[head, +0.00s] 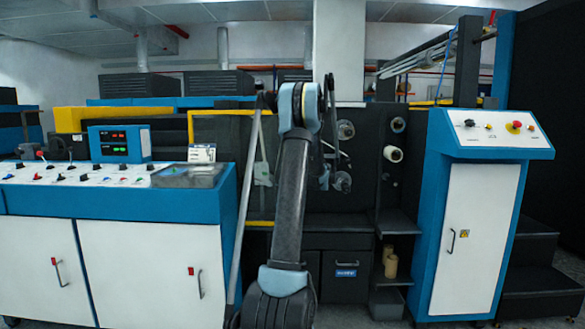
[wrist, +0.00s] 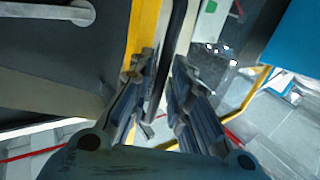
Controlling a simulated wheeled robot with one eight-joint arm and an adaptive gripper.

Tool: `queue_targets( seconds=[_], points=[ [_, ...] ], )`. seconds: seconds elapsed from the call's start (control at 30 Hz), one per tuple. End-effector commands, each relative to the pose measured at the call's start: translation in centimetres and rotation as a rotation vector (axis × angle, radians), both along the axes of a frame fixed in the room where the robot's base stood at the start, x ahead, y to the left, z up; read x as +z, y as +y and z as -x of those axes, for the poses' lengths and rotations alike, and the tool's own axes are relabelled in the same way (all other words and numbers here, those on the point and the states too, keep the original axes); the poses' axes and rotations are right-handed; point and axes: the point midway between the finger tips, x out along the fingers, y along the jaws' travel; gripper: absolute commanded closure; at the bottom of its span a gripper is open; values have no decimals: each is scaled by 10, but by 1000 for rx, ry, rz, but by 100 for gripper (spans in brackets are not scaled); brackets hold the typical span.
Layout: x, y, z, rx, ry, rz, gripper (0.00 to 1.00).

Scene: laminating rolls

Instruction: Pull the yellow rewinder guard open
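The yellow rewinder guard shows in the head view as a yellow frame (head: 222,112) around a dark see-through panel, left of my raised arm. My arm hides its right side. In the wrist view a yellow upright edge (wrist: 143,30) of the guard runs down close to the left finger. My gripper (wrist: 164,62) is open, with its fingers apart. A dark upright bar (wrist: 178,32), which looks like the guard's handle, reaches down between the fingers. I cannot tell whether either finger touches it. In the head view the fingers are not clear behind my arm.
A blue and white control console (head: 110,205) stands at the left, with a display box (head: 120,144) on top. A blue cabinet (head: 480,215) with an emergency button stands at the right. Rollers (head: 393,153) and dark shelves (head: 397,222) lie right of my arm.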

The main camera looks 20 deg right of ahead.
Motion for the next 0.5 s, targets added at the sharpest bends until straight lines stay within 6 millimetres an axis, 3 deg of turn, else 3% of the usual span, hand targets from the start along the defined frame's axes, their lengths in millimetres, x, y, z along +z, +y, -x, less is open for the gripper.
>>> queue_targets(
  seconds=[0.17,0.5],
  points=[
    [0,-5,19,-4,0,0,82],
    [0,-16,83,-2,0,0,82]
  ],
)
